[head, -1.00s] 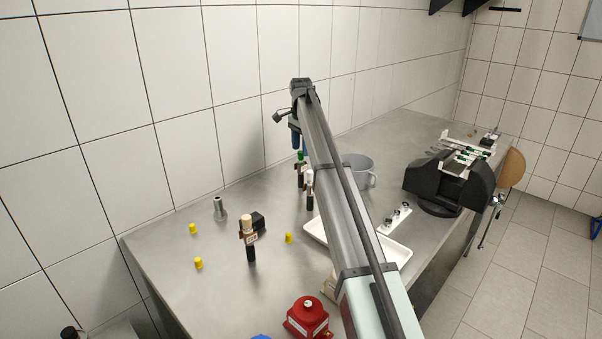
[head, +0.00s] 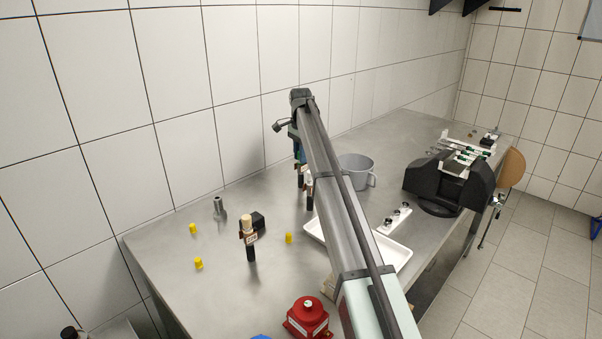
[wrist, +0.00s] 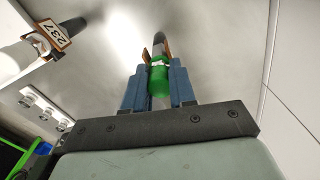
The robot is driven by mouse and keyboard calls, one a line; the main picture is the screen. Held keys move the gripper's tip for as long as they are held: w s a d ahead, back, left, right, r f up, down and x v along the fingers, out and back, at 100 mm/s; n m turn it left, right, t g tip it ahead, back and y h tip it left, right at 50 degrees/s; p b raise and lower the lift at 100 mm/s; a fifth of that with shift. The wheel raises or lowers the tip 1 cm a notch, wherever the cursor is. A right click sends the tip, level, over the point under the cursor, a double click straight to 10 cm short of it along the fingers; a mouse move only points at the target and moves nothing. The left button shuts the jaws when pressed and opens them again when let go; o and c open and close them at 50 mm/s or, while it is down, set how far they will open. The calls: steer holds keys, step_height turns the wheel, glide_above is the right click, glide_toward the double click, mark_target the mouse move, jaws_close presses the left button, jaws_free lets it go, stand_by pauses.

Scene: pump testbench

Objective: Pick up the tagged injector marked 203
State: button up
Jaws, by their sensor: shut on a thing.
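My gripper (wrist: 160,88) has its blue fingers shut on the green top of an injector (wrist: 159,74) in the wrist view. The injector's dark lower part and an orange-edged tag show beyond the green; the tag faces away, so its number cannot be read. In the head view my gripper (head: 298,150) is low over the bench, and this injector (head: 300,180) is mostly hidden by my arm. It appears upright on the bench. A white injector tagged 237 (wrist: 25,48) is beside it at the left of the wrist view; it also shows in the head view (head: 310,193).
A tan-topped injector (head: 248,238) with an unreadable tag stands nearer on the steel bench. Yellow caps (head: 198,263), a grey metal part (head: 219,208), a white tray (head: 392,257), a grey cup (head: 357,171) and a red part (head: 308,318) stand around. The tiled wall is close behind.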

jaws_close()
steer(key=shift+r, duration=0.1)
